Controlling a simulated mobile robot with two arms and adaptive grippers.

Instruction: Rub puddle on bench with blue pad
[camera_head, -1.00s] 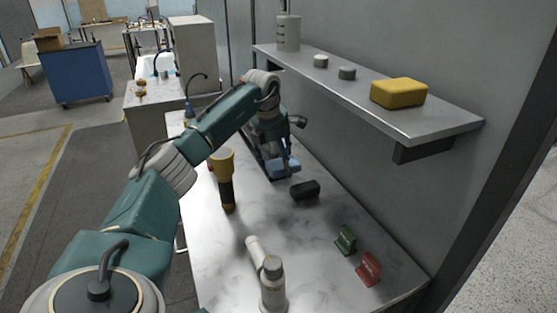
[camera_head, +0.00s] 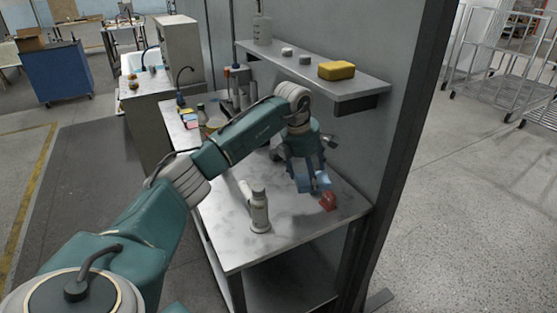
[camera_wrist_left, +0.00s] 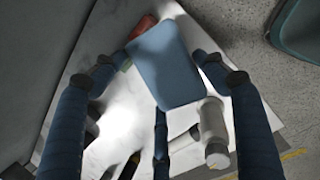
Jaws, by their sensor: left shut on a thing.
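The blue pad (camera_head: 318,184) is held in my left gripper (camera_head: 308,172) over the near right part of the marbled grey bench (camera_head: 226,218), close to a small red object (camera_head: 328,201). In the left wrist view the pad (camera_wrist_left: 165,65) lies between the fingers of my left gripper (camera_wrist_left: 160,68). I cannot tell whether the pad touches the bench. No puddle outline is clear; a bright patch on the bench in the wrist view may be liquid or glare. My right gripper is not in view.
A shelf (camera_head: 350,86) with a yellow block (camera_head: 337,70) overhangs the bench's back. The wall edge (camera_head: 410,130) bounds the right. Bottles and coloured pieces stand at the far end.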

